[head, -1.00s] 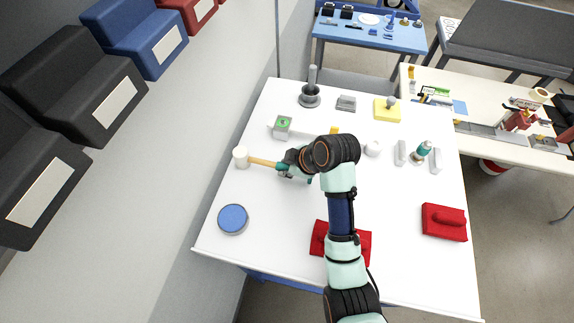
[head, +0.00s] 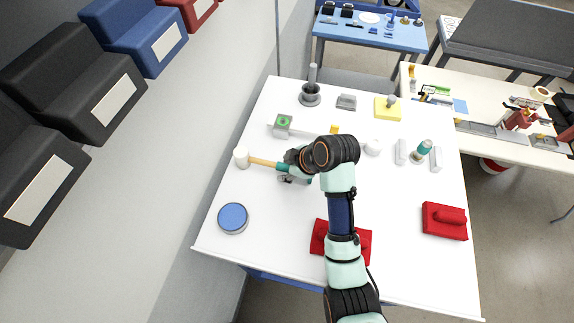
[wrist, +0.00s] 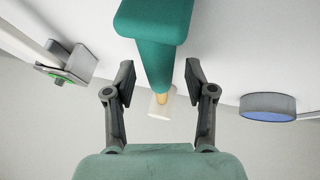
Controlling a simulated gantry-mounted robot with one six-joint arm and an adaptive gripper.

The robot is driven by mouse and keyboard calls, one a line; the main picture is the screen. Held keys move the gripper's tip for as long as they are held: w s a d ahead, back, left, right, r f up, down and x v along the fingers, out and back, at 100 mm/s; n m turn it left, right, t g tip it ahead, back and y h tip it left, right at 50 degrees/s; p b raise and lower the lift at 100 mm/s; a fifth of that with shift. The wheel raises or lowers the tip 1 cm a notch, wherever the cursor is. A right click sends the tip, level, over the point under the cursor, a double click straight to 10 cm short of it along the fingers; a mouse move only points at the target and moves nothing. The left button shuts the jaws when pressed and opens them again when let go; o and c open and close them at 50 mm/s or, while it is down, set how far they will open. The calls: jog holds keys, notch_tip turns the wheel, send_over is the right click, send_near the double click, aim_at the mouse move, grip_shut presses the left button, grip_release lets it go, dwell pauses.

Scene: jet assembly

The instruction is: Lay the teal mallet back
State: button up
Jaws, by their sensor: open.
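In the wrist view my gripper (wrist: 160,75) is open. The teal handle (wrist: 156,45) runs between the two spread fingers, with gaps on both sides.
A blue-topped round tin (head: 233,217) stands in front of the mallet head. A grey block with a green top (head: 283,124) is behind the mallet. A red cradle (head: 352,241) sits under my arm, and another red block (head: 444,222) is at right.

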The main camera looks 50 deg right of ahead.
jog(key=v, duration=0.7)
jog(key=shift+r, duration=0.25)
